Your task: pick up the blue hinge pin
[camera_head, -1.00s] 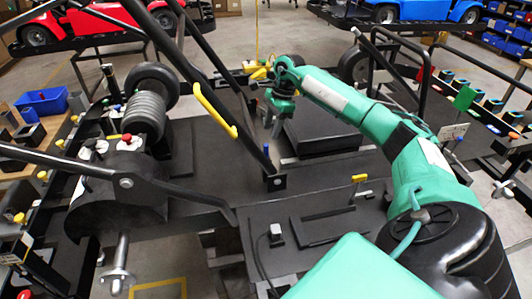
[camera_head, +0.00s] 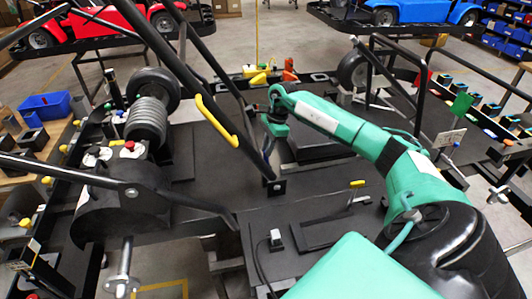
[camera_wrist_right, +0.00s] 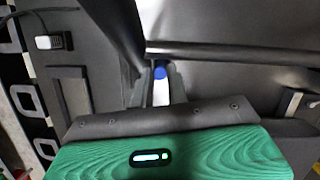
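The blue hinge pin (camera_wrist_right: 160,71) shows as a small blue round end between the fingertips in the right wrist view. A pale strip lies below it between the fingers. My right gripper (camera_wrist_right: 160,80) has a finger on each side of the blue end; whether they press on it is unclear. In the head view my right gripper (camera_head: 270,145) points down beside a slanted black bar, which partly hides its fingers; the pin does not show clearly there. My left gripper is in neither view.
The slanted black frame bar with a yellow grip (camera_head: 216,120) stands close left of my right gripper. A yellow-topped pin (camera_head: 357,184) stands on the black deck (camera_head: 310,208). A coil spring (camera_head: 146,120) and an orange item (camera_head: 290,68) are nearby.

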